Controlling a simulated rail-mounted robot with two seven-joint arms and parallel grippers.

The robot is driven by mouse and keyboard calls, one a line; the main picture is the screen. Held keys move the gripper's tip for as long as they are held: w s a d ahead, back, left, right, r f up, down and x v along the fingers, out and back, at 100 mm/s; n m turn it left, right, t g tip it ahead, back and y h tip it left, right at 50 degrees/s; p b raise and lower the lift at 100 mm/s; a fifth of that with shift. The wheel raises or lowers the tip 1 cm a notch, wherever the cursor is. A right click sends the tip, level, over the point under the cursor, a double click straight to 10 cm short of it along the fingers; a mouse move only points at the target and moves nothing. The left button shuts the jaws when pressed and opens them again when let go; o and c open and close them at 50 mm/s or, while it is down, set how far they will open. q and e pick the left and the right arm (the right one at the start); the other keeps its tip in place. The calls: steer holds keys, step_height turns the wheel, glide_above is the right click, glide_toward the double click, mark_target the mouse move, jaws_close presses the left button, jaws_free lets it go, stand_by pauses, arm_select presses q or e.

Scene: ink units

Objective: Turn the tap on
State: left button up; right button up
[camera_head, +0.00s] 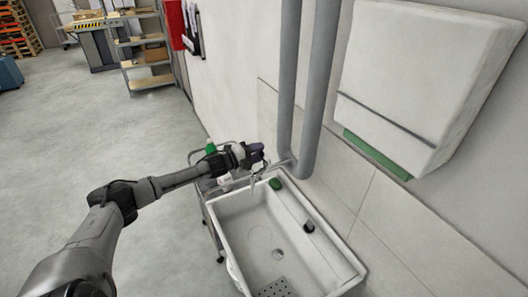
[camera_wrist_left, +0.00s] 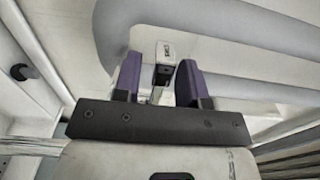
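The tap (camera_head: 256,181) is a thin metal fitting at the far end of the white sink (camera_head: 229,204), partly hidden by my left gripper. My left gripper (camera_head: 259,156) is right above and beside the tap, close to the wall. In the left wrist view, the two purple fingers of the left gripper (camera_wrist_left: 160,72) stand apart. A narrow metal part of the tap (camera_wrist_left: 156,94) shows in the gap between them, with a small dark and pale piece just beyond. I cannot tell whether a finger touches the tap. My right gripper is not in view.
Grey vertical pipes (camera_head: 318,95) run down the wall just right of the gripper. A white wall dispenser (camera_head: 425,75) hangs at right.

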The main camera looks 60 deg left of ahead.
arm_select(q)
steer(key=shift+w+d, duration=0.15)
steer(key=shift+w, duration=1.05)
jaws_close()
